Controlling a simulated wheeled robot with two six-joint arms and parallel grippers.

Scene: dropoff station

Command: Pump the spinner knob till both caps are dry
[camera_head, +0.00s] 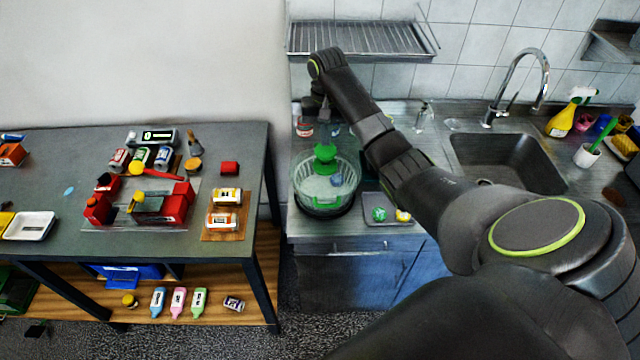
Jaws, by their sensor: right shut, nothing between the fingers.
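A salad spinner (327,203) with a clear bowl and a dark base stands on the steel counter left of the sink. Its green knob (325,154) stands up at the middle of the spinner. A small grey-blue item (337,179) shows at the spinner, right of the knob; I cannot tell if it is a cap. My right gripper (324,121) points down just above the knob, shut and empty. I cannot tell whether it touches the knob. My left gripper is not in view.
A grey tray (387,222) with a green item (379,214) and a yellow item (403,216) lies right of the spinner. A sink (505,160) with a tall faucet (520,75) is further right. A wire rack (362,38) hangs above. A crowded table (235,150) stands left.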

